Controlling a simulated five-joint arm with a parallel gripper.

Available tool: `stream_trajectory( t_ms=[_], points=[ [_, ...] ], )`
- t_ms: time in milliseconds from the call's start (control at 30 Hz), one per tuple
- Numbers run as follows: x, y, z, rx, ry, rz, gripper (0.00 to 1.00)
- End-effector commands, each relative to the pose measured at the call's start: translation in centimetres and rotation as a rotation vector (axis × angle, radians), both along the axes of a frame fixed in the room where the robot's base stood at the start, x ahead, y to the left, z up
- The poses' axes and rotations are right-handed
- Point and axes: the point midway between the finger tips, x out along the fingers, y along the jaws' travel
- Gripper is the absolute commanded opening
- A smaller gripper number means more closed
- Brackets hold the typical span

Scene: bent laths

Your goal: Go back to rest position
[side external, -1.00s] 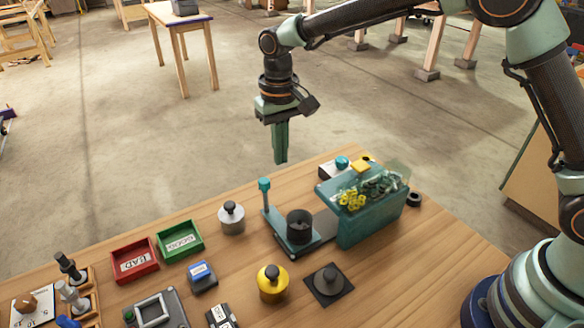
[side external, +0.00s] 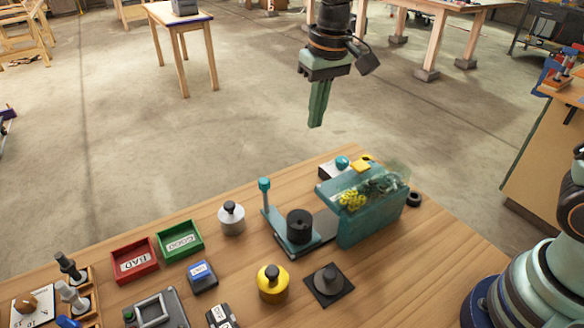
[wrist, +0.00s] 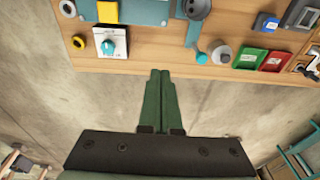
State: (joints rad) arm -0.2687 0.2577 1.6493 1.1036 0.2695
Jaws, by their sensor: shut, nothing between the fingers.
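My gripper (side external: 318,106) hangs in the air above the far edge of the wooden workbench (side external: 440,238), over the concrete floor and clear of everything on the bench. Its green fingers point down and are shut with nothing between them. In the wrist view the closed fingers of my gripper (wrist: 158,78) show at the centre, with the bench edge beyond their tips. Most of my arm above the wrist is out of the side view.
The bench holds a teal bin of yellow and dark pieces (side external: 365,205), a black cup on a stand (side external: 299,226), a red tray (side external: 134,261), a green tray (side external: 180,239), a yellow weight (side external: 272,284) and a silver weight (side external: 231,218). Open floor lies behind the bench.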

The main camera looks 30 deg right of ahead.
Motion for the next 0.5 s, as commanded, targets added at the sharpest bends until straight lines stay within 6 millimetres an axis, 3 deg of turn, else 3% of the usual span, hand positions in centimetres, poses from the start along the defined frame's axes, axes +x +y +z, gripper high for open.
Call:
stream_trajectory(
  t_ms=[200, 500],
  points=[
    [-4.0, -4.4, 3.4, 0.010, -0.107, -0.005, 0.00],
    [-10.1, -9.1, 4.7, -0.002, -0.252, -0.008, 0.00]
  ],
)
